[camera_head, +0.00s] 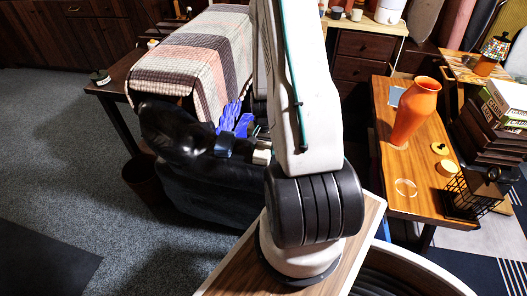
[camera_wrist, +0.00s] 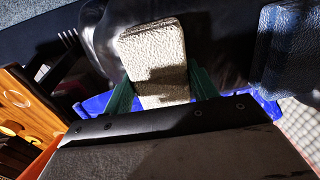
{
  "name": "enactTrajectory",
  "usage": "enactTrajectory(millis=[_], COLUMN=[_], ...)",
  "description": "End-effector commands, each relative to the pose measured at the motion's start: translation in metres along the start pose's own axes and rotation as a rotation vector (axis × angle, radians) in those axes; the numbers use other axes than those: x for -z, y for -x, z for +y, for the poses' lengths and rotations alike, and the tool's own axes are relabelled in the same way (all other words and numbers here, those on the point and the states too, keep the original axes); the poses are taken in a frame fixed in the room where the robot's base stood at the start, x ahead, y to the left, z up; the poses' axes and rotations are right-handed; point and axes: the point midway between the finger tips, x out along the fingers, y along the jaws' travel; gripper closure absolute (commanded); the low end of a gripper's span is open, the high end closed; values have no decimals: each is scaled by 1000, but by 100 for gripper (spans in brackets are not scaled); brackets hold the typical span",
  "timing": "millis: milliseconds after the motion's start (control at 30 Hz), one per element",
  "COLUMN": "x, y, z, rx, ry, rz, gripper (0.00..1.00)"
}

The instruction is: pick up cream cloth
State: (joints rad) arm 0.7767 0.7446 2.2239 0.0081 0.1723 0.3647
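The cream cloth (camera_wrist: 155,50) is a folded, textured block over the black leather seat in the wrist view. In the head view a small part of it (camera_head: 262,156) shows just left of my arm. My gripper (camera_wrist: 160,68) has its two green fingers on either side of the cloth, very close to its edges. Whether they press on it, or whether the cloth is lifted, I cannot tell. In the head view my arm hides most of the gripper.
A black leather chair (camera_head: 190,185) holds a dark blue folded cloth (camera_head: 223,145) and a bright blue item (camera_head: 232,118). Carpet at left is clear.

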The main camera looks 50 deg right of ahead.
Motion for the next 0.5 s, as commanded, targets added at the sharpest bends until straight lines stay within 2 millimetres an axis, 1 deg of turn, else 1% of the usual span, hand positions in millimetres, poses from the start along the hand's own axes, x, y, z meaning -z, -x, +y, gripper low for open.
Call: enactTrajectory(millis=[333, 500], x=[0, 1], y=[1, 11], z=[0, 0], rx=[0, 0], ry=[0, 0], rz=[1, 2], gripper=[65, 65])
